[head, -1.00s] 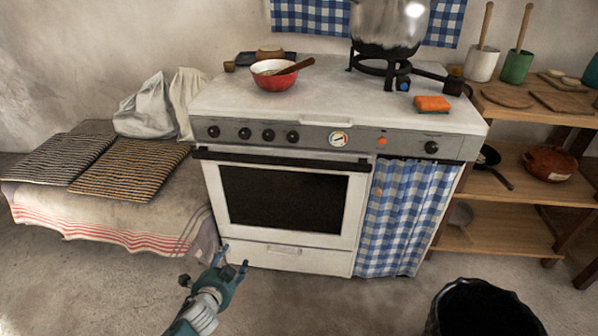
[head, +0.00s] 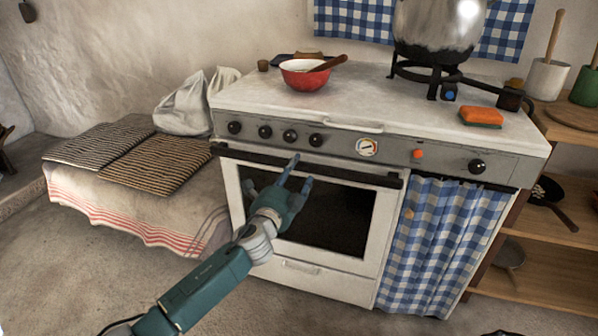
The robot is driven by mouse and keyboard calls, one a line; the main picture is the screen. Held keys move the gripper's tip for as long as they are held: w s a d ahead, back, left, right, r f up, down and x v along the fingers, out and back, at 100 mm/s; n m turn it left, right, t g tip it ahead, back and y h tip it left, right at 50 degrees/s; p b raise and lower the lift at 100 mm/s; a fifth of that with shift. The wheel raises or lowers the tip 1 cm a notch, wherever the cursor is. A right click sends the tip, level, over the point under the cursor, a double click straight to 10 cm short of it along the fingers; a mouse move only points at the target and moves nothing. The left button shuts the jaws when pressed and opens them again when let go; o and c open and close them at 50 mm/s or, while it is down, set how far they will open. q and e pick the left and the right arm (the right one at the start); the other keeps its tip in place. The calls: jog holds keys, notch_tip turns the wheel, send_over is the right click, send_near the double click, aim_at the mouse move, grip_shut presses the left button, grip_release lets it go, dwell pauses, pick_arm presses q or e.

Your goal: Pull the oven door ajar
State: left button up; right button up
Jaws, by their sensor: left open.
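The white oven door (head: 374,222) with its dark glass window is at the front of the stove. It looks closed. Its dark bar handle (head: 350,175) runs along the top edge of the door. My left gripper (head: 299,170) reaches up in front of the door, its two fingers spread and pointing at the handle. The fingertips overlap the handle in the picture; I cannot tell whether they touch it. The jaws are open with nothing seen between them. The gripper and wrist hide the left part of the window. My right gripper is not in view.
The stove top (head: 355,110) carries a red bowl (head: 306,75), a large metal pot (head: 438,25) on a burner and an orange sponge (head: 481,117). A blue checked curtain (head: 440,245) hangs right of the door. A cloth-covered bench (head: 130,205) stands left. Wooden shelves stand right.

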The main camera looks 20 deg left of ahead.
aim_at(297, 170)
pick_arm(q)
jog(key=shift+w, duration=1.55)
